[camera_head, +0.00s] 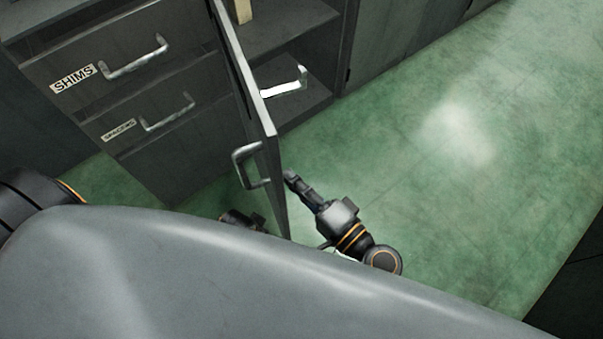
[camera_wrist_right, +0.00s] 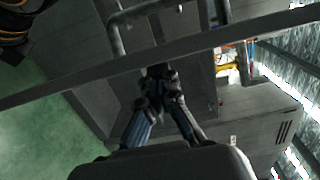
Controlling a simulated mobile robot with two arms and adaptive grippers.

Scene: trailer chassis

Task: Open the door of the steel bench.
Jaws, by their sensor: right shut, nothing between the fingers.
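The door (camera_head: 262,120) of the steel bench (camera_head: 185,85) stands swung well open, seen nearly edge-on. Its bar handle (camera_head: 240,167) is on the left, outer face. My right gripper (camera_head: 291,177) is shut and empty, with its fingertips close to the door's right, inner side near the free edge. I cannot tell whether they touch the door. In the right wrist view the shut fingers (camera_wrist_right: 158,72) point at the long door edge (camera_wrist_right: 215,38), with the handle (camera_wrist_right: 117,38) beyond it. A dark part (camera_head: 243,218), probably my left gripper, shows left of the door, mostly hidden.
Two drawers with handles, the upper labelled SHIMS (camera_head: 72,79), are left of the door. The open compartment shows a shelf (camera_head: 275,30) with a pale block (camera_head: 243,10) and a white bracket-like item (camera_head: 285,83) below. Green floor (camera_head: 430,150) is clear to the right.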

